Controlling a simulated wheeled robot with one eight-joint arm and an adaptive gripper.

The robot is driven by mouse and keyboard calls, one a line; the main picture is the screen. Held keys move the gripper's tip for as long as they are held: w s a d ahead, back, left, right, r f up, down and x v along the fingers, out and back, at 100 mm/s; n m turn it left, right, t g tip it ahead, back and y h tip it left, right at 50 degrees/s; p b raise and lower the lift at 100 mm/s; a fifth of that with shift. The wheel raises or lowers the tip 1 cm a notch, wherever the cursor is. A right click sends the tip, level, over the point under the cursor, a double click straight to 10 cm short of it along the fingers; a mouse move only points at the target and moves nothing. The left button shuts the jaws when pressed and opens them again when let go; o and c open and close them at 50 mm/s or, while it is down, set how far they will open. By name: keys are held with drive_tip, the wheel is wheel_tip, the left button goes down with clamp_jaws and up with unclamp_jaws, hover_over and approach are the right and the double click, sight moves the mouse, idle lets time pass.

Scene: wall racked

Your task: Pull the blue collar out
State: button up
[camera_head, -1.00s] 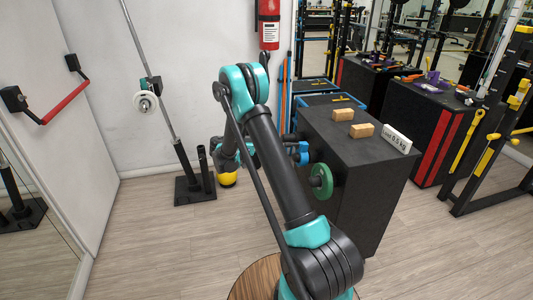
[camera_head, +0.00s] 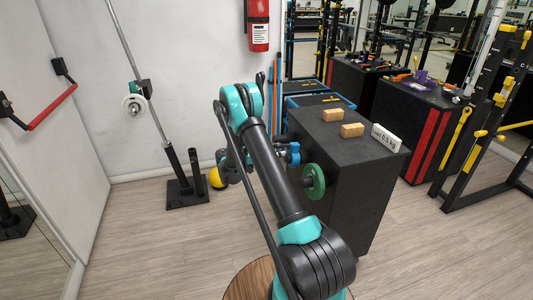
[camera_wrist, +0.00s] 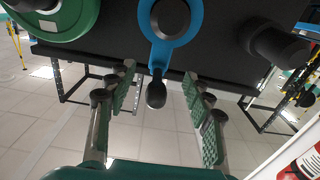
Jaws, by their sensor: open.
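The blue collar (camera_head: 293,154) sits on the left face of the black box (camera_head: 365,205), on a dark peg. In the wrist view the collar is a blue ring (camera_wrist: 195,22) around the dark round peg end, with a blue and black lever (camera_wrist: 156,92) hanging down. My gripper (camera_wrist: 159,78) is open, its green-padded fingers on either side of the lever. In the head view my arm hides most of the gripper.
A green disc (camera_head: 314,182) sits beside the collar on the same face; it also shows in the wrist view (camera_wrist: 62,22). A dark knob (camera_wrist: 275,42) juts out on the other side. Wooden blocks (camera_head: 352,130) and a weight sign (camera_head: 386,137) stand on the box.

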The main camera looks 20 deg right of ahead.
sight(292, 147)
drive_tip(key=d, duration=0.8)
drive_tip(key=shift+w+d, duration=0.15)
drive_tip(key=shift+d, duration=0.05)
clamp_jaws()
idle(0.4)
idle(1.6)
